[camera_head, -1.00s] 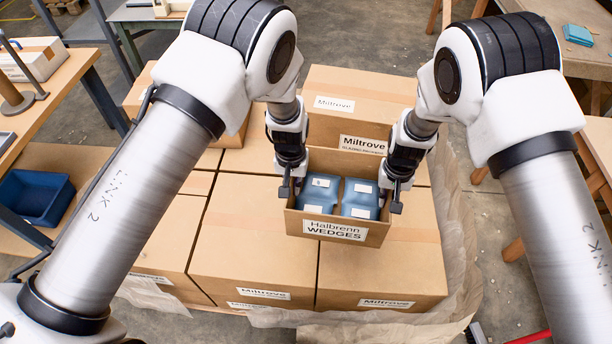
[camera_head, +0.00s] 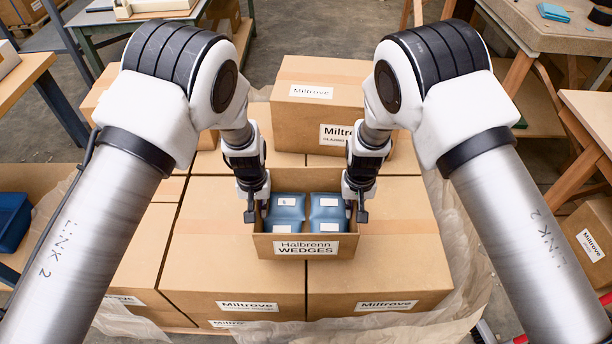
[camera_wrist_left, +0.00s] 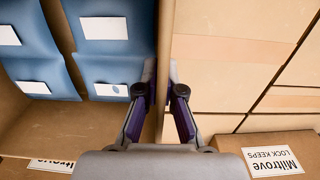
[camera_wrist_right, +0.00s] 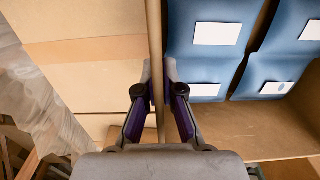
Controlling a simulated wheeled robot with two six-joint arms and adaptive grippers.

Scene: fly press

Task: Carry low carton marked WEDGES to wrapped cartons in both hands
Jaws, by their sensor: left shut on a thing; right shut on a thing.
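The low carton marked WEDGES (camera_head: 306,246) is an open brown box with several blue packs (camera_head: 287,208) with white labels inside. It is over the top of the wrapped cartons (camera_head: 235,240); I cannot tell whether it touches them. My left gripper (camera_head: 255,214) is shut on its left wall, one finger each side, as the left wrist view (camera_wrist_left: 162,95) shows. My right gripper (camera_head: 357,210) is shut on its right wall, as the right wrist view (camera_wrist_right: 157,95) shows. The carton looks level.
A taller Miltrove carton (camera_head: 325,100) stands on the stack just behind the low carton. Loose wrap (camera_head: 460,270) hangs round the stack's right side. A blue bin (camera_head: 12,222) is at left, and tables stand at both sides. Bare carton tops lie left and right.

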